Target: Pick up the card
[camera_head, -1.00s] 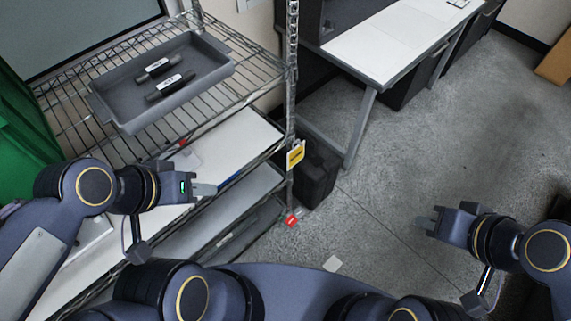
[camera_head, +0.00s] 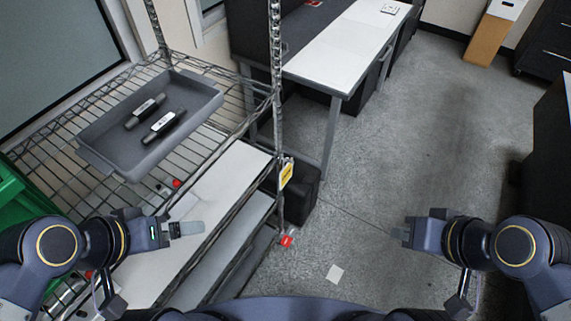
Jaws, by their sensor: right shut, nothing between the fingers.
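A small pale square card (camera_head: 335,273) lies flat on the grey floor at the bottom centre, in front of my base. My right gripper (camera_head: 404,233) is shut and empty, in the air above the floor, up and to the right of the card in the picture. My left gripper (camera_head: 190,229) is over the rack's lower shelves at the left, well apart from the card; its fingers are seen edge-on, so whether they are open cannot be told.
A wire rack (camera_head: 225,83) at the left bears a grey tray (camera_head: 100,152) with two dark marker-like items. A green bin (camera_head: 18,200) stands at far left. A white-topped desk (camera_head: 345,45) is at the back. A red-and-white item (camera_head: 288,238) is by the rack post.

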